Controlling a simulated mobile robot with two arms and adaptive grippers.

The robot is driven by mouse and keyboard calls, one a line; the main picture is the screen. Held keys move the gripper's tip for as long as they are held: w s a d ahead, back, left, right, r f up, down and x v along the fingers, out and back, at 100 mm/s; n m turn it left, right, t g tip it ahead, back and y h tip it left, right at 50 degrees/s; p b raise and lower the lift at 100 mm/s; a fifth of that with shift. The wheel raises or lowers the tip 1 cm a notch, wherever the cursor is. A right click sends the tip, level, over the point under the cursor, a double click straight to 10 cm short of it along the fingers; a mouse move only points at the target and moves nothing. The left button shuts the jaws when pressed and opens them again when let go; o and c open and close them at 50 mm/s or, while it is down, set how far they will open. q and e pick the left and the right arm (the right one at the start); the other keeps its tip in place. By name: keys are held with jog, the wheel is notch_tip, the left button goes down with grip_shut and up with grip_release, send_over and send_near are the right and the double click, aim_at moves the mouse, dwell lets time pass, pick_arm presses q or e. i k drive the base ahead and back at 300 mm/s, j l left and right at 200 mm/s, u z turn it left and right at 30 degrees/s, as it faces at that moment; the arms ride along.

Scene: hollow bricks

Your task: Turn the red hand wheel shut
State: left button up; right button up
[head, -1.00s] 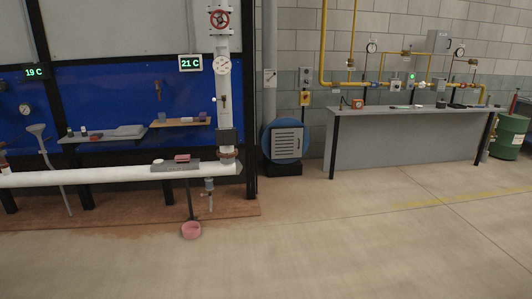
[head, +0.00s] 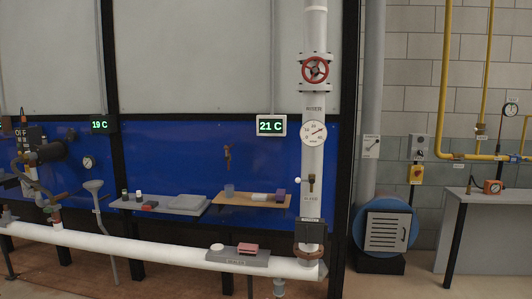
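The red hand wheel (head: 315,70) sits on a flanged valve in the upper part of the white vertical pipe (head: 313,106), right of the middle in the head view. The wheel faces me, with spokes and a dark hub. Whether the valve is open or shut cannot be told from the wheel. Neither of my grippers shows in the view, and nothing touches the wheel.
A round gauge (head: 313,133) and a small valve lever (head: 311,183) sit below the wheel. A "21 C" display (head: 271,125) hangs to its left. The white horizontal pipe (head: 150,250) runs low across the front. A grey workbench (head: 490,235) stands at right.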

aim_at(315, 70)
jog(key=i+j+u, duration=0.15)
jog(key=i+u, duration=0.2)
jog(key=i, duration=0.5)
jog(key=i+l+u, duration=0.1)
jog(key=i+u, duration=0.2)
jog(key=i, duration=0.5)
